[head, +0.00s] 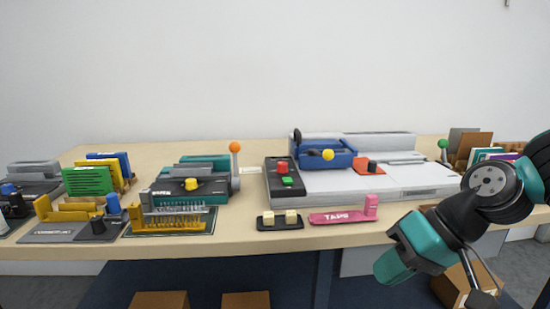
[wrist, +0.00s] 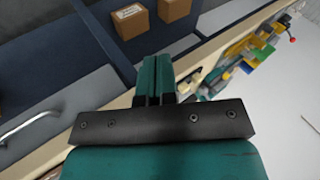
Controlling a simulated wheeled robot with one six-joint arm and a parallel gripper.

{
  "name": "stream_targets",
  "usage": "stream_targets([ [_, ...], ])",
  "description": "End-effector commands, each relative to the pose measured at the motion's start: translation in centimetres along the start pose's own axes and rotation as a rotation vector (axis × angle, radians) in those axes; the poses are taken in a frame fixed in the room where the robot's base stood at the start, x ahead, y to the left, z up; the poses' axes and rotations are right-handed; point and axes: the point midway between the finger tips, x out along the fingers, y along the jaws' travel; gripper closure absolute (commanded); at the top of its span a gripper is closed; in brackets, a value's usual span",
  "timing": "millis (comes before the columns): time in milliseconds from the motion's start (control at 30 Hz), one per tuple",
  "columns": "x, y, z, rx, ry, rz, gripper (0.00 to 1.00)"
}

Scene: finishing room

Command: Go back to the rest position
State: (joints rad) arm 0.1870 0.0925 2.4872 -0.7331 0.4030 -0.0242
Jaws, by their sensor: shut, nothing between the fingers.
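My gripper (wrist: 156,75) shows in the wrist view with its two teal fingers together and nothing between them. It is apart from every object, with the table edge and the dark space under the table behind it. In the head view my arm is folded at the right, in front of the table's front edge. The fingertips cannot be made out clearly there.
The long table (head: 240,237) carries a green-and-black binding machine (head: 185,190), a large white machine with a blue carriage (head: 325,155), a pink tape dispenser (head: 345,215) and a small black tray (head: 280,222). Cardboard boxes (head: 160,300) sit below. Space before the table looks clear.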

Motion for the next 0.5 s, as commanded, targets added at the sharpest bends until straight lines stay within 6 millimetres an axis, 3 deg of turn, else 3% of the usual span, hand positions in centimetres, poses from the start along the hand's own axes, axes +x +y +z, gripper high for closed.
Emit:
stream_targets([
  [33,-0.1,-1.9,1.3,-0.076,-0.045,0.029,1.0],
  [100,-0.4,-3.7,3.1,-0.153,-0.102,0.067,1.0],
  [400,-2.5,-8.0,9.7,-0.4,-0.247,0.196,1.0],
  [500,-4.7,-9.3,9.1,-0.397,-0.256,0.203,1.0],
])
